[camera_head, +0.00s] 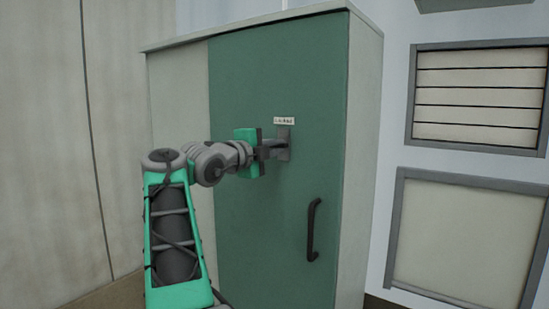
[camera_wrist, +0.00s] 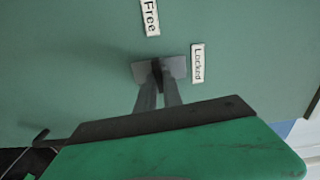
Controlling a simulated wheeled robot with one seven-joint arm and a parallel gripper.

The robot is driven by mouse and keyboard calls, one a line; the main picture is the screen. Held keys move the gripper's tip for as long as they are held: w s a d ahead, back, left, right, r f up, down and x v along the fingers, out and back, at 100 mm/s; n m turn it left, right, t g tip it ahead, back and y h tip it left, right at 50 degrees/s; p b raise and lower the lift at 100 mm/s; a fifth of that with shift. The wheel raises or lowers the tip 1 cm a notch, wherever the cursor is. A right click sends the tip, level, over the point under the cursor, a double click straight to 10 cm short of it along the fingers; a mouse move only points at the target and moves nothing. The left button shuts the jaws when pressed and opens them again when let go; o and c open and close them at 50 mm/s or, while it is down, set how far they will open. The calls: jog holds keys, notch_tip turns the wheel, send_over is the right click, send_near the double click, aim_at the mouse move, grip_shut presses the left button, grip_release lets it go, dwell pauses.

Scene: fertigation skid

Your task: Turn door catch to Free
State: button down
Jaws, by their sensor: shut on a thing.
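The door catch (camera_head: 284,152) is a small grey plate with a turning piece on the green cabinet door (camera_head: 245,85). It also shows in the wrist view (camera_wrist: 178,68), with a dark piece at its middle. A white "Free" label (camera_wrist: 150,17) is above the catch in the wrist view, and a "Locked" label (camera_wrist: 197,63) is to its right. My gripper (camera_head: 279,145) reaches the catch from the left in the head view. Its fingertips (camera_wrist: 158,78) are shut on the dark turning piece. The fingers partly hide it, so its exact angle is hard to tell.
A dark vertical pull handle (camera_head: 312,230) stands out from the door, below and right of the catch. The door is flush with the cabinet. Framed panels (camera_head: 478,97) are on the wall at the right. The door's face around the catch is otherwise clear.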

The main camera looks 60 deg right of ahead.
jog(key=shift+m+b, duration=0.35)
jog(key=shift+m, duration=0.25)
jog(key=c, duration=1.5)
grip_release()
jog(key=a, duration=0.5)
jog(key=w+a, duration=0.1)
jog(key=a, duration=0.1)
jog(key=shift+w+a, duration=0.1)
jog(key=shift+a, duration=0.25)
